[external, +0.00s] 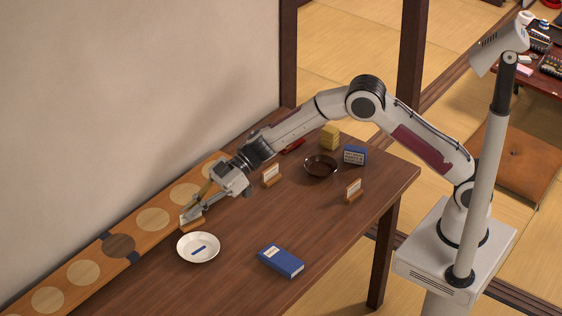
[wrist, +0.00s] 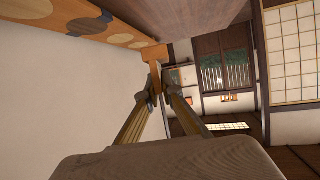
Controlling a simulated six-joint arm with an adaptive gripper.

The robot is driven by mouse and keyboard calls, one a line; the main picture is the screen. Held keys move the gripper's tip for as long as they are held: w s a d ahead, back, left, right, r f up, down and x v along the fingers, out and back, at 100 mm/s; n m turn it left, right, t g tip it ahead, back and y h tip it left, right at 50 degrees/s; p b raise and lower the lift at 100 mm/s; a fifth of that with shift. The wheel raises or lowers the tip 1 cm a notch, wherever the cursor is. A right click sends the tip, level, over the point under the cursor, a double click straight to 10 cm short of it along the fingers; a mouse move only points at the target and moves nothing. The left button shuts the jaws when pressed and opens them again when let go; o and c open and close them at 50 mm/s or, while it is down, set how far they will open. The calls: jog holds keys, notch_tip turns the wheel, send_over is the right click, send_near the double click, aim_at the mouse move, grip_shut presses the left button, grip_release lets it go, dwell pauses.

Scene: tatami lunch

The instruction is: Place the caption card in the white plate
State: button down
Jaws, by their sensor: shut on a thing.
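The caption card (external: 187,220), a small white card in a wooden stand, is at my gripper (external: 194,210) at the table's wall side. My gripper is shut on it. In the wrist view the wooden stand of the caption card (wrist: 153,53) shows between and beyond the fingertips of my gripper (wrist: 160,92). The white plate (external: 182,246) lies on the table just in front of the card and apart from it. A small blue strip (external: 199,250) lies in the plate. Whether the stand touches the table is hard to tell.
Two similar cards in stands (external: 271,175) (external: 354,190) stand farther right. A blue box (external: 281,260) lies right of the plate. A brown bowl (external: 320,172), another blue box (external: 355,154) and a yellow block (external: 330,137) stand at the far end. A board with discs (external: 75,272) runs along the wall.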

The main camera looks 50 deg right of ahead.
jog(key=shift+w+a+m+t, duration=0.2)
jog(key=shift+a+m+t, duration=0.3)
jog(key=shift+m+t, duration=0.1)
jog(key=shift+w+f, duration=0.1)
jog(key=shift+w+f+m+t+h, duration=0.25)
jog(key=shift+m+t+h, duration=0.15)
jog(key=shift+m+t, duration=0.2)
jog(key=w+d+f+m+t+h, duration=0.2)
jog(key=w+d+f+m+t, duration=0.1)
jog(key=d+f, duration=0.3)
jog(key=shift+d+f+m+t+h, duration=0.25)
jog(key=shift+d+m+t+h, duration=0.05)
jog(key=shift+m+t, duration=0.2)
jog(key=shift+w+f, duration=0.1)
jog(key=shift+f, duration=3)
jog(key=shift+f, duration=0.1)
